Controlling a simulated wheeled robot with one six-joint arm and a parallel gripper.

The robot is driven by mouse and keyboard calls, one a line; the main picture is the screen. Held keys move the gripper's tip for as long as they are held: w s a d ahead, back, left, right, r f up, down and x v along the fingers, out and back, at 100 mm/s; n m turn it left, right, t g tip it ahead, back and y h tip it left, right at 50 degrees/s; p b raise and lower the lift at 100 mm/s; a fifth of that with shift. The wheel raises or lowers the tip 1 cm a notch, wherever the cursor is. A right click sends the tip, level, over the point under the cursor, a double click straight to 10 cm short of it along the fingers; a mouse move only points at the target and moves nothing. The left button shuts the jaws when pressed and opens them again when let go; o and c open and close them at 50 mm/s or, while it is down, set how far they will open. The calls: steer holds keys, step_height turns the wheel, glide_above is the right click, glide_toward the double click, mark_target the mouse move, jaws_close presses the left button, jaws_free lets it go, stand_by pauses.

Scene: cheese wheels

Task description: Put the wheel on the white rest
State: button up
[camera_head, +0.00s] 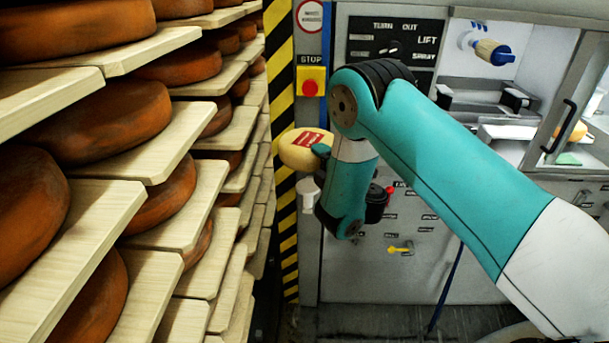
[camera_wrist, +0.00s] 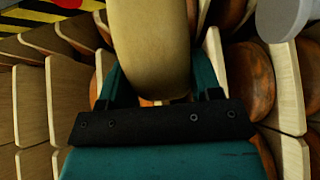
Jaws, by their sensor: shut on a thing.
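A pale yellow wheel (camera_head: 304,150) with a red label on top is held at the end of my arm, left of the arm's elbow. It also fills the top middle of the wrist view (camera_wrist: 152,45), where it stands between the two teal fingers of my gripper (camera_wrist: 160,78). My gripper is shut on it; in the head view the fingers are mostly hidden by the arm and wheel. A small white piece (camera_head: 308,192) shows just below the wheel in the head view, apart from it. I cannot tell if this is the white rest.
Wooden shelves (camera_head: 120,57) with several orange-brown wheels (camera_head: 105,122) fill the left, close to the held wheel. A yellow-black striped post (camera_head: 279,70) stands behind it. A grey machine panel with a red stop button (camera_head: 310,87) and a lit compartment (camera_head: 505,95) is at the right.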

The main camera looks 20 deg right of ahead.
steer(key=shift+w+a+f, duration=0.1)
steer(key=shift+w, duration=0.25)
steer(key=shift+w+f+b, duration=0.15)
steer(key=shift+f+b, duration=3.95)
steer(key=shift+f, duration=0.65)
steer(key=shift+f, duration=0.15)
steer(key=o, duration=1.5)
steer(key=shift+f, duration=0.1)
steer(key=shift+o, duration=0.2)
